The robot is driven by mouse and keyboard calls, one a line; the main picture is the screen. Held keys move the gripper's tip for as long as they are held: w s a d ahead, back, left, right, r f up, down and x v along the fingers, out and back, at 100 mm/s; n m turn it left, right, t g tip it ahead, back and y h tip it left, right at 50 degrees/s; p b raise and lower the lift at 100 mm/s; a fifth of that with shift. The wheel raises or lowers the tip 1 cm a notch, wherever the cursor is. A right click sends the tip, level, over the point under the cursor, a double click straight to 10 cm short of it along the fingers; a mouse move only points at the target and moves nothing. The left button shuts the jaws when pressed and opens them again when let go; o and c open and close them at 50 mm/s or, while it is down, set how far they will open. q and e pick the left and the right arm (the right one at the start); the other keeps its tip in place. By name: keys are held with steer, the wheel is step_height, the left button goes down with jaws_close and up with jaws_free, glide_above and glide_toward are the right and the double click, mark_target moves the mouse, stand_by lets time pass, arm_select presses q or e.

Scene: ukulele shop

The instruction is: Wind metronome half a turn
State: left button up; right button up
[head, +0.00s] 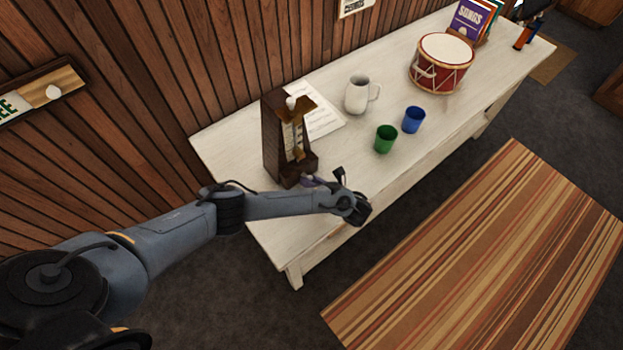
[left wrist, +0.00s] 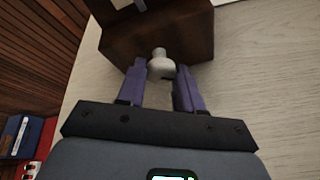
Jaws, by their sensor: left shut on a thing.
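The dark brown wooden metronome (head: 276,137) stands upright near the left end of the white table, with a pale scale plate on its front. In the left wrist view its dark body (left wrist: 190,42) fills the top. A pale grey winding key (left wrist: 160,65) sticks out of that body toward me. My left gripper (head: 308,182) is low beside the metronome. In the left wrist view its purple fingers (left wrist: 160,76) stand on both sides of the key and are shut on it. The head view hides the key. My right gripper is out of view.
The white table (head: 395,75) also carries a sheet of paper (head: 322,119), a white mug (head: 357,95), a green cup (head: 385,139), a blue cup (head: 413,120) and a red drum (head: 441,65). A plank wall runs behind. A striped rug (head: 490,250) lies in front.

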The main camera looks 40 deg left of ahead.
arm_select(q)
steer(key=shift+d+m+g, duration=0.1)
steer(key=shift+m+g, duration=0.3)
steer(key=shift+m, duration=0.2)
steer(key=shift+w+f+m+g+y, duration=0.15)
steer(key=shift+m+g+y, duration=0.35)
steer(key=shift+m, duration=0.5)
steer(key=shift+f+m+g+b, duration=0.15)
steer(key=shift+m+g+b, duration=0.65)
steer(key=shift+m+b, duration=0.35)
steer(key=shift+m+g+y+b, duration=0.3)
steer(key=shift+m+y+b, duration=0.3)
steer(key=shift+m+b, duration=0.15)
steer(key=o, duration=1)
steer(key=shift+w, duration=0.1)
